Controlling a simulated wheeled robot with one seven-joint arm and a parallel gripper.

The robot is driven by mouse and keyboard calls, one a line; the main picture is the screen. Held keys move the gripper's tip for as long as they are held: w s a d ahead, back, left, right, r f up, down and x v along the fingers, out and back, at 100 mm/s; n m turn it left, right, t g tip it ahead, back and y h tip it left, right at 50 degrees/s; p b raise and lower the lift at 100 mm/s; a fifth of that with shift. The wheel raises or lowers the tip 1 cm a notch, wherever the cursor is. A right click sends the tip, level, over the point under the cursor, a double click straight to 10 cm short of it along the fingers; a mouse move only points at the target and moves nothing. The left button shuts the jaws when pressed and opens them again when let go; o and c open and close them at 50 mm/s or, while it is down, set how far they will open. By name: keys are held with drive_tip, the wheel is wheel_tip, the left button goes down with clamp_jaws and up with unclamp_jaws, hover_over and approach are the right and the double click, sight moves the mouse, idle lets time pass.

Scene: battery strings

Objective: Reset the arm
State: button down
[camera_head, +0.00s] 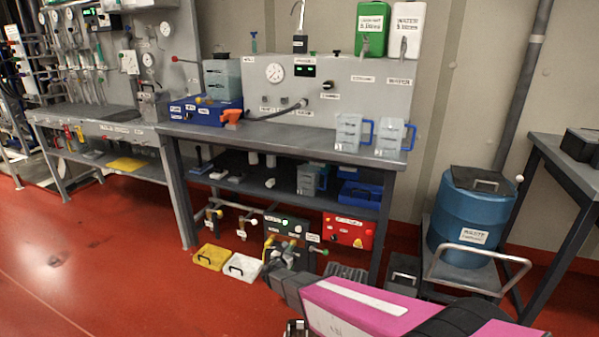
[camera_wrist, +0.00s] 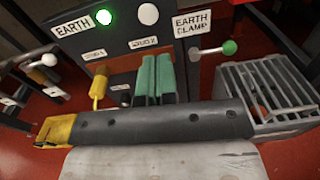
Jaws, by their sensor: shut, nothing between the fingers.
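My gripper (camera_wrist: 155,62) shows in the wrist view with two teal-green fingers side by side, shut and empty. The fingers point at the front of a dark control box (camera_wrist: 128,48) with a lit green lamp, a white knob and earth labels. In the head view my pink and dark arm reaches in from the lower right. Its dark end is low, in front of the same control box (camera_head: 287,224) under the bench; the fingertips are hard to make out there.
A yellow lever (camera_wrist: 98,88) and a green-tipped lever (camera_wrist: 228,47) stick out near the fingers. A grey slatted crate (camera_wrist: 270,90) stands to the right. The bench (camera_head: 240,135) overhangs. Yellow (camera_head: 210,257) and white (camera_head: 243,267) cases lie on the floor; open red floor is left.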

drive_tip(key=s+d+r+m+g+h, duration=0.1)
drive_tip(key=s+d+r+m+g, duration=0.25)
drive_tip(key=d+m, duration=0.3)
drive_tip(key=s+d+r+m+g+h, duration=0.1)
drive_tip(key=s+d+r+m+g, duration=0.15)
drive_tip(key=d+m+g, duration=0.4)
drive_tip(key=s+d+r+m+g+h, duration=0.1)
drive_tip(key=s+d+r+m, duration=0.2)
drive_tip(key=d, duration=0.6)
drive_tip(key=s+d+r+m+g+y, duration=0.2)
drive_tip(key=s+r+m+y, duration=0.1)
drive_tip(key=s+m, duration=0.4)
drive_tip(key=s+d+r+m+g+y, duration=0.2)
drive_tip(key=s+r+m+g+y, duration=0.1)
drive_tip(key=s+m+y, duration=0.3)
drive_tip(key=shift+s+r+m+g+y, duration=0.3)
drive_tip(key=shift+s+r+m, duration=0.5)
drive_tip(key=shift+m, duration=0.2)
